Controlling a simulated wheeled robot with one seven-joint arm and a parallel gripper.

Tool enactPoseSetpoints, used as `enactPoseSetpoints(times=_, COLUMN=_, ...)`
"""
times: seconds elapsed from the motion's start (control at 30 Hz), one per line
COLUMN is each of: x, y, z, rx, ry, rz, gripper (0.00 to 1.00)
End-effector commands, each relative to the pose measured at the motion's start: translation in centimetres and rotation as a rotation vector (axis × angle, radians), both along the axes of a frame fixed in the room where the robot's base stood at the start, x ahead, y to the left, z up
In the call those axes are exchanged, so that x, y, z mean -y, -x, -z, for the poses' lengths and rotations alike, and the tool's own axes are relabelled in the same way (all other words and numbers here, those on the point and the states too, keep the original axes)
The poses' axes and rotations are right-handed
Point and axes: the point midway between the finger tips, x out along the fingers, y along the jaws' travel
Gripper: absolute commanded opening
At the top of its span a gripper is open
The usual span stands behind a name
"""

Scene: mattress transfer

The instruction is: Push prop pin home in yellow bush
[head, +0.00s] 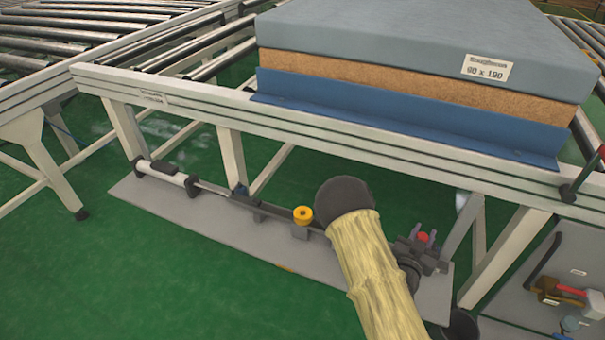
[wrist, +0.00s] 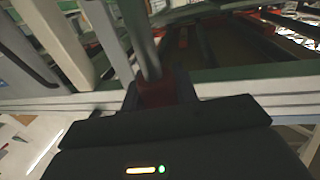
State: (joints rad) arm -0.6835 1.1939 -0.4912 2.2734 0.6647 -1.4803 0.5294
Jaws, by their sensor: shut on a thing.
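The yellow bush (head: 303,213) is a short upright ring on a small grey block, part of the long linkage under the conveyor frame. In the wrist view, my gripper (wrist: 158,92) is shut on the red grip of the prop pin (wrist: 156,94). The pin's grey metal shaft (wrist: 140,40) runs up and away from the jaws. In the head view, my gripper (head: 423,240) shows small and dark to the right of my arm, around a red piece. It is right of the bush and apart from it. The bush is not identifiable in the wrist view.
The linkage lies on a grey floor plate (head: 150,215), with a cylinder (head: 165,176) at its left. A frame rail (head: 215,100) and legs stand above and around it. A mattress (head: 420,35) rests on top. A grey panel with tools (head: 530,280) is at lower right.

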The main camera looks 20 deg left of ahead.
Motion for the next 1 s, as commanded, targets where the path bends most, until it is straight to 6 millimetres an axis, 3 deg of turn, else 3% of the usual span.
enactPoseSetpoints(times=0.13, x=-5.7, y=-3.3, z=1.2, rx=0.004, ry=-0.018, rz=-0.073, gripper=0.02)
enactPoseSetpoints(times=0.3, x=-13.4, y=-6.4, z=1.0, rx=-0.001, ry=-0.025, rz=-0.171, gripper=0.02)
enactPoseSetpoints(times=0.5, x=-22.9, y=-8.4, z=-0.4, rx=-0.004, ry=-0.024, rz=-0.297, gripper=0.02)
enactPoseSetpoints(times=0.7, x=-31.9, y=-8.8, z=-3.0, rx=0.001, ry=-0.012, rz=-0.423, gripper=0.02)
enactPoseSetpoints(times=0.83, x=-35.7, y=-8.5, z=-4.6, rx=0.005, ry=-0.001, rz=-0.481, gripper=0.02)
enactPoseSetpoints(times=1.0, x=-37.4, y=-8.3, z=-5.5, rx=0.005, ry=0.007, rz=-0.507, gripper=0.02)
